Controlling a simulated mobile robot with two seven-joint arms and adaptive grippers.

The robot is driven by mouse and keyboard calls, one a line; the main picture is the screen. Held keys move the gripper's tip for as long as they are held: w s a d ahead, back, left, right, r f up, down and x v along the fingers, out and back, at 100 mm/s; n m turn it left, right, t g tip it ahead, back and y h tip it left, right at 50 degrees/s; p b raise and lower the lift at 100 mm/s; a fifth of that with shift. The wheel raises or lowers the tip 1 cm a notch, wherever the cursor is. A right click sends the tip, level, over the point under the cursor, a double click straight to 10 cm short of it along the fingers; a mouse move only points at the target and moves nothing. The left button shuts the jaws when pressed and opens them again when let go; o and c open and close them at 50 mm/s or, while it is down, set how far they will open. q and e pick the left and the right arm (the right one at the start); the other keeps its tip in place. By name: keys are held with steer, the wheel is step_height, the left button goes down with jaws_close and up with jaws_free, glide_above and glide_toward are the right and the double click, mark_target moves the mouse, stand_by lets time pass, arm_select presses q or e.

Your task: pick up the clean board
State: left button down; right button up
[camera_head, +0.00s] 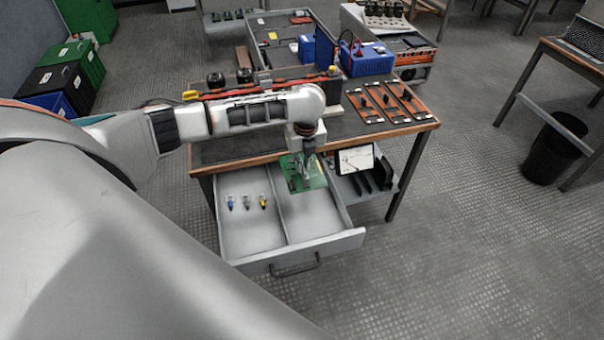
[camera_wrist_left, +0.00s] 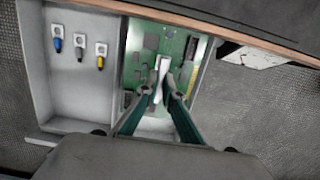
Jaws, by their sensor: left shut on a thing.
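The green circuit board (camera_head: 316,181) is at the back of the right compartment of the open drawer (camera_head: 320,243). It also shows in the left wrist view (camera_wrist_left: 146,45), with dark chips and a pale upright part on it. My left gripper (camera_head: 301,178) reaches down over the board from above. In the left wrist view its two fingertips (camera_wrist_left: 161,90) close on the pale part of the board. The fingers hide some of the board, and I cannot tell whether it is lifted off the drawer floor. My right gripper is not in view.
Three small connectors, blue (camera_head: 230,202), grey (camera_head: 246,202) and yellow (camera_head: 263,201), lie in the left compartment. The workbench edge (camera_head: 350,142) is just behind the board. A tablet-like panel (camera_head: 355,160) stands on the lower shelf at right.

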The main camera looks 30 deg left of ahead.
arm_select(q)
step_height(320, 180, up, 2)
steer(key=shift+r, duration=0.1)
steer(key=s+d+p, duration=0.3)
steer(key=s+d, duration=0.9)
steer(key=d, duration=0.3)
steer(key=shift+s+f, duration=0.4)
